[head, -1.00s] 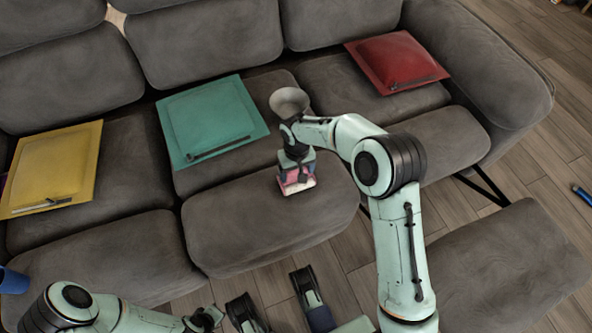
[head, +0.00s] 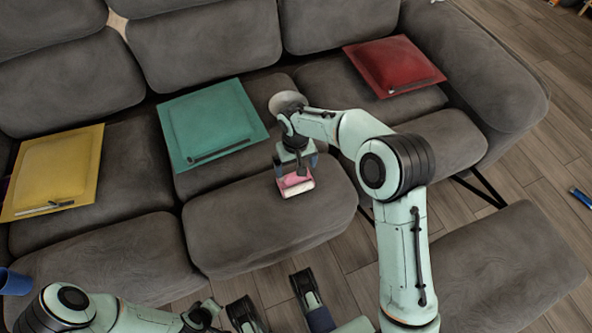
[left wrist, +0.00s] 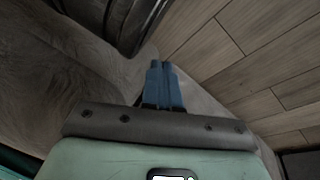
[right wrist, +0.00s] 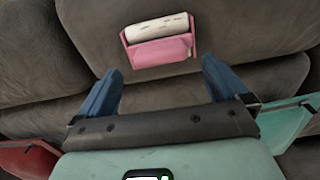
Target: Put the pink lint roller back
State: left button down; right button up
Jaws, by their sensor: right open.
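The pink lint roller (head: 296,185), with a white roll, lies on the front part of the middle sofa seat. In the right wrist view the lint roller (right wrist: 161,48) lies beyond the fingertips, roughly centred ahead of the gap between them. My right gripper (head: 296,166) is just above it in the head view. Its blue fingers (right wrist: 163,68) are spread apart with nothing between them. My left gripper (left wrist: 164,66) has its blue fingers together and holds nothing visible. It points at the sofa and floor.
A dark blue object (head: 581,196) lies on the wooden floor at the right. The seat around the roller is clear.

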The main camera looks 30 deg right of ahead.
notch_tip(320, 180, up, 4)
jog(key=shift+r+p, duration=0.1)
jog(key=shift+p, duration=0.3)
pick_arm(q)
jog(key=r, duration=0.1)
jog(key=d+r, duration=0.1)
jog(key=shift+w+r+p, duration=0.1)
jog(key=shift+r+p, duration=0.2)
pick_arm(e)
notch_tip(320, 180, up, 3)
jog(key=shift+f, duration=0.1)
